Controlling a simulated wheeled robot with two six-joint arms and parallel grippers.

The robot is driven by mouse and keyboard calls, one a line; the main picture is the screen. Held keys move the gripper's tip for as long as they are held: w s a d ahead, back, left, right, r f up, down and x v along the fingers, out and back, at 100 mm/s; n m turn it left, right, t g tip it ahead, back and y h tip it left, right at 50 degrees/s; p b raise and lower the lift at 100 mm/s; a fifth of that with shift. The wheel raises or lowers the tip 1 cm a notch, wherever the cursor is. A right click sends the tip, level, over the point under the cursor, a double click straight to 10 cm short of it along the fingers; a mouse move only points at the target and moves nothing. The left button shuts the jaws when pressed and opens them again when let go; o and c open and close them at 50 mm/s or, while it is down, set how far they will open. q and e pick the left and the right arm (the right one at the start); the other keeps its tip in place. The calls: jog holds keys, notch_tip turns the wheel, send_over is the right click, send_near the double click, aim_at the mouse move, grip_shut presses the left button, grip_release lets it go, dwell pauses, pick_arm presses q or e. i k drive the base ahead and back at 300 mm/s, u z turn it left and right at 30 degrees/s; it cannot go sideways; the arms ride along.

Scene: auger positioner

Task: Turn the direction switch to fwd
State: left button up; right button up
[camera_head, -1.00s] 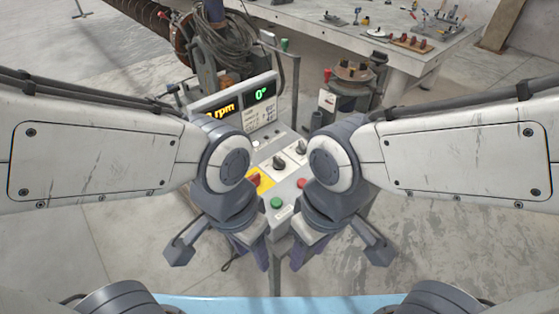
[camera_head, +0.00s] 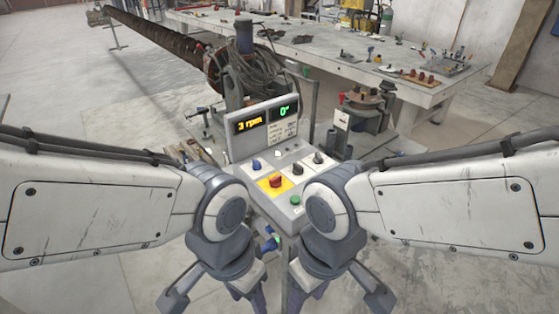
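The control panel (camera_head: 262,200) stands in front of me, with a display (camera_head: 262,121) reading 3 rpm and 0°. Two black selector knobs (camera_head: 297,167) and (camera_head: 318,158) sit on white plates; their labels are too small to read, so I cannot tell which is the direction switch or where it points. A blue knob (camera_head: 256,165), a red knob on a yellow plate (camera_head: 275,181) and a green button (camera_head: 295,200) are also on it. My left gripper (camera_head: 255,298) and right gripper (camera_head: 307,296) hang below and nearer than the panel top, apart from the knobs. Their finger gaps are unclear.
Behind the panel are a machine with coiled cables (camera_head: 250,78) and a long auger (camera_head: 160,40). A workbench (camera_head: 330,50) with small parts is at the back. A stand (camera_head: 365,118) is right of the panel.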

aim_at(298, 170)
jog(key=i, duration=1.15)
jog(key=z, duration=0.65)
